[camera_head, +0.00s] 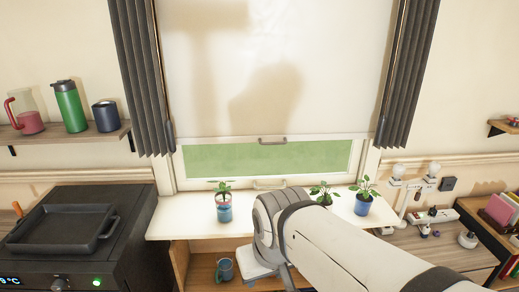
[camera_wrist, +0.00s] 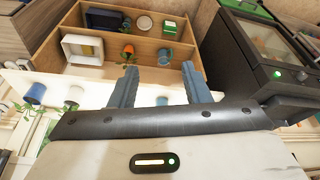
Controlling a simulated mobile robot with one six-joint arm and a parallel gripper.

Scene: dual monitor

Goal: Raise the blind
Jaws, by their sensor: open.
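The pale blind (camera_head: 225,75) hangs over most of the window, between two dark curtains. Its lower edge has a small grey handle (camera_head: 272,141), with a strip of green window pane showing below. My arm reaches up from the lower right in the head view and ends in front of the sill, below the blind's handle. My gripper (camera_wrist: 159,85) shows in the wrist view with its two blue-grey fingers spread apart and nothing between them. The fingers are hidden in the head view. I cannot make out the blind in the wrist view.
Several small potted plants stand on the white sill (camera_head: 180,222), including a blue pot (camera_head: 362,204) at right. A second handle (camera_head: 269,184) is on the lower window frame. A black oven with a tray (camera_head: 63,228) stands left. Lamps and a power strip (camera_head: 430,216) are right.

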